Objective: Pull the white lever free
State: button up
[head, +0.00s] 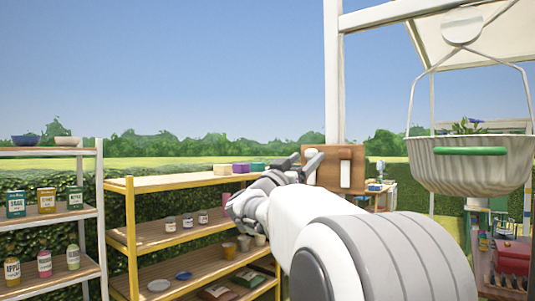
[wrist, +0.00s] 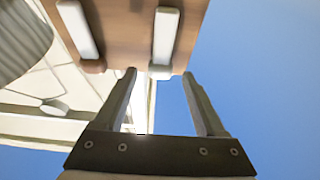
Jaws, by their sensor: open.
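A brown wooden panel (head: 330,155) on a white post carries two white levers. The left white lever (head: 311,154) is partly hidden by my gripper (head: 292,165); the right white lever (head: 345,174) is in plain view. In the wrist view, the panel (wrist: 122,22) shows one lever (wrist: 165,38) just beyond the gap between my fingertips and another lever (wrist: 78,30) off to the left. My gripper (wrist: 159,74) is open, its two fingers apart with nothing between them. Whether a finger touches the lever or panel, I cannot tell.
A ribbed hanging pot (head: 465,172) with a green handle hangs right of the panel. A yellow-framed shelf (head: 150,183) with jars, bowls and boxes stands behind my arm on the left. A white-framed shelf (head: 50,151) stands farther left. Open sky lies above.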

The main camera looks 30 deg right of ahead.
jog(key=shift+x, duration=0.8)
jog(key=shift+a, duration=0.1)
grip_shut()
dwell(0.8)
